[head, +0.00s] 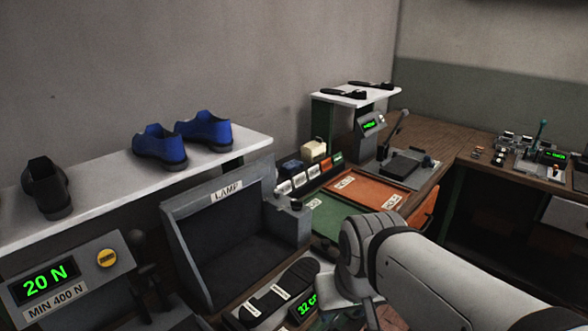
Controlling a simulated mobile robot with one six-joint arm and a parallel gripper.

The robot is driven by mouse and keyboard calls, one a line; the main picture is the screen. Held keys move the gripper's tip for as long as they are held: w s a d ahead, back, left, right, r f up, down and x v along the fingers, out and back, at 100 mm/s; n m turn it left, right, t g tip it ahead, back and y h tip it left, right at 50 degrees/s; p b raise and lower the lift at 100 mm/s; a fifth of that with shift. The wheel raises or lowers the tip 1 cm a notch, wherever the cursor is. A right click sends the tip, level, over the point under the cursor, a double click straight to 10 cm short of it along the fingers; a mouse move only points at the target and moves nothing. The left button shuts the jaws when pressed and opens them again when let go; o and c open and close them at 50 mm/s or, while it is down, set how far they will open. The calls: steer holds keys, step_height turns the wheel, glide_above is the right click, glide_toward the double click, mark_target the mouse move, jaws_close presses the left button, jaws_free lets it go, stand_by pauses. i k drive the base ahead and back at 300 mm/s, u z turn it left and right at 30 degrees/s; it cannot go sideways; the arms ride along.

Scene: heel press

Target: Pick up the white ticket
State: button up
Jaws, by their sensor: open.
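I cannot make out a white ticket for certain. Small white labels show on the orange tray (366,193), on the green tray (336,219), along the row of small boxes and beside the dark sole, but I cannot tell if any is a loose ticket. My arm comes in from the lower right and bends near the front of the bench. It covers part of the green tray and the bench there. My gripper's fingers do not show; they are hidden behind the arm or below the frame.
A grey lamp box (239,247) stands at the middle front. A dark sole (279,292) lies beside a green readout (305,306). A press panel (66,283) reads 20 N at left. Blue shoes (186,139) stand on a white shelf (105,180). A scale-like device (404,167) stands behind the trays.

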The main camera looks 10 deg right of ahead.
mark_target(312, 172)
steer(key=u, duration=1)
steer(key=k, duration=1.2)
steer(key=z, duration=0.65)
steer(key=i, duration=0.95)
steer(key=z, duration=0.05)
